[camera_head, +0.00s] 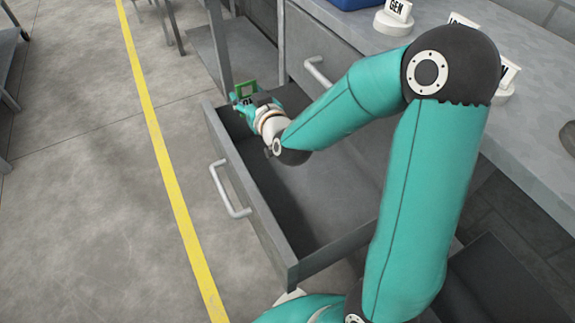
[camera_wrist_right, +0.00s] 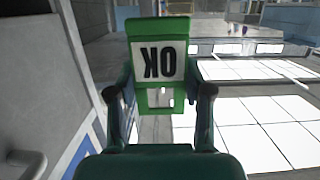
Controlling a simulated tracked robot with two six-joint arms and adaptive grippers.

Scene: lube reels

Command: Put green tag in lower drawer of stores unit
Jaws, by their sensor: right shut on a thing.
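The green tag (camera_head: 246,89) is gripped in my right gripper (camera_head: 250,98), above the far left corner of the open drawer (camera_head: 232,176) in the head view. In the right wrist view the green tag (camera_wrist_right: 146,28) has a white panel with "OK" upside down. The two fingers of my right gripper (camera_wrist_right: 158,95) are shut on its lower part. The drawer is pulled out beneath my right forearm and the part of its grey floor that shows is bare. My arm hides part of the drawer. My left gripper is not in view.
The grey stores unit's counter (camera_head: 540,135) is at right, with white round-based signs (camera_head: 394,18) and a blue bin (camera_head: 352,3). A closed drawer front with a handle (camera_head: 318,72) is above the open drawer. The floor left of the yellow line (camera_head: 160,145) is mostly clear.

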